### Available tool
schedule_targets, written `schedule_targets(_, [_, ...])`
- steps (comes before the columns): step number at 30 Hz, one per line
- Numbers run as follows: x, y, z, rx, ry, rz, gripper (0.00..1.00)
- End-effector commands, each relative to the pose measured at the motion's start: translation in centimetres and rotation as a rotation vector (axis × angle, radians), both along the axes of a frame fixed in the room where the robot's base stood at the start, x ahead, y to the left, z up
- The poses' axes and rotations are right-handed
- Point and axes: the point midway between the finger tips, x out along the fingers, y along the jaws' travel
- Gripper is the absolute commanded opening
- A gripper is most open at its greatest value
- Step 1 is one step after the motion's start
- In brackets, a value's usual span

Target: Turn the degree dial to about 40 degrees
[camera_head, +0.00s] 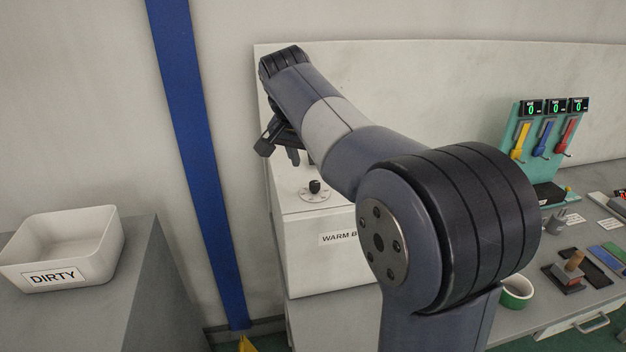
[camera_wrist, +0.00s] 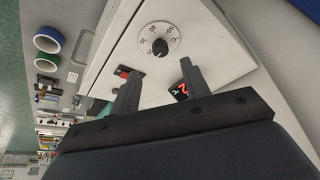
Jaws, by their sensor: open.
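The degree dial (camera_head: 315,191) is a black knob on a round white scale plate, on top of the white box labelled "WARM B..." (camera_head: 300,245). In the wrist view the dial (camera_wrist: 159,46) shows beyond my fingertips, with numbers around its rim; I cannot read its exact setting. My gripper (camera_head: 281,146) is above and to the left of the knob in the head view, pointing down. In the wrist view my gripper (camera_wrist: 160,85) has its two fingers apart, with nothing between them, and apart from the dial. A small display with red digits (camera_wrist: 181,90) is partly hidden by the right finger.
A white bin labelled "DIRTY" (camera_head: 62,250) stands on a grey cabinet at left. A blue post (camera_head: 195,150) rises between cabinet and bench. My arm hides part of the box.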

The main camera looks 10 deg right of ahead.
Motion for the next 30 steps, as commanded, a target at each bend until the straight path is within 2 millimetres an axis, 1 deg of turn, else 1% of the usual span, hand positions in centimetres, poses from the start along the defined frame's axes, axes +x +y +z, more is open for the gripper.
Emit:
schedule_targets(1, [0.3,-0.3,-1.0,0.000,0.004,-0.002,0.44])
schedule_targets(6, [1.3,-1.0,-4.0,0.000,0.004,-0.002,0.44])
schedule_targets(12, [2.2,-1.6,-6.5,0.000,0.003,-0.001,0.44])
schedule_targets(17, [2.4,-1.8,-7.3,0.000,0.000,0.000,0.44])
schedule_targets(25, [2.5,-1.8,-7.4,0.000,-0.001,0.000,0.44])
schedule_targets(30, [2.5,-1.8,-7.3,0.000,-0.001,0.000,0.30])
